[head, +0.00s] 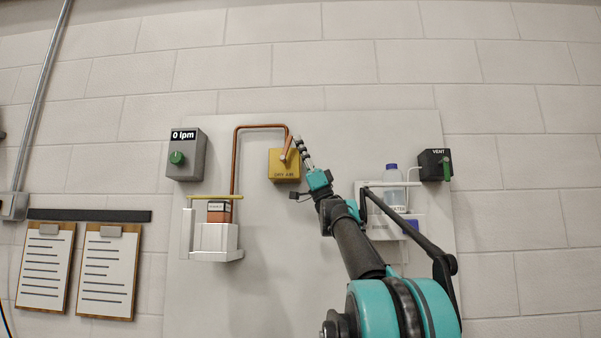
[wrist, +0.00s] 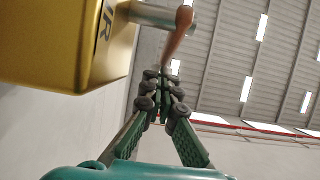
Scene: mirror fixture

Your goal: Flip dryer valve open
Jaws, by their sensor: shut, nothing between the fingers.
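The yellow valve box (head: 282,172), labelled "DRY AIR", is mounted on the pale wall panel. Its orange lever (head: 287,147) is at the box's upper part, slanting up to the right; in the wrist view the lever (wrist: 178,40) extends from a grey stem beside the yellow box (wrist: 60,50). My gripper (head: 298,143) is shut and empty, its fingertips just right of the lever. In the wrist view my fingertips (wrist: 165,78) lie close below the lever's end; I cannot tell whether they touch it.
A grey box (head: 187,155) reading "0 lpm" with a green knob is at left, above a white bracket (head: 218,238). A copper pipe (head: 235,160) runs to the valve box. At right are a bottle (head: 393,185) on a shelf and a dark "VENT" box (head: 432,165) with a green lever.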

